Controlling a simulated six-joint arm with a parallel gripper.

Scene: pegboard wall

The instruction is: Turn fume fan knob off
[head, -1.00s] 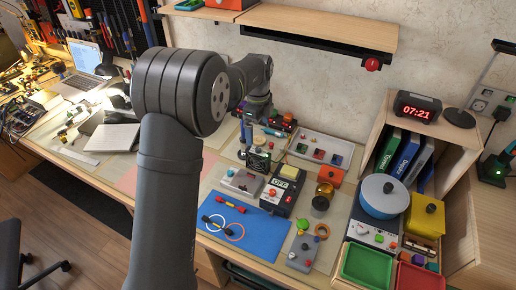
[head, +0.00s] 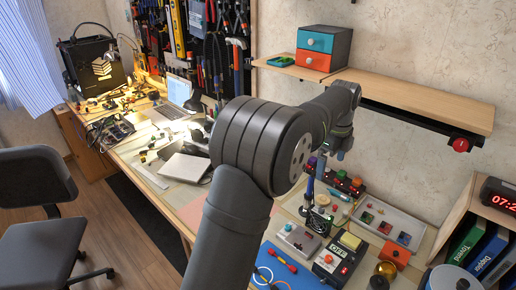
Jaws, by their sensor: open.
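A black unit with a round, fan-like face (head: 318,219) stands on the bench in the head view, below my gripper. I cannot make out a knob on it. A red knob (head: 460,145) sits at the right end of a black bar under the wall shelf. No label shows which knob belongs to the fume fan. My gripper (head: 338,154) hangs small and partly hidden behind my arm, above the back of the bench. It is open, apart from the red knob and to its left. I see nothing held in it.
A wooden shelf (head: 425,98) with a two-drawer box (head: 322,48) runs along the wall. A black box (head: 335,262) marked "OFF", a grey tray (head: 390,228) and an orange box (head: 394,255) crowd the bench. A laptop (head: 181,95) stands at the left.

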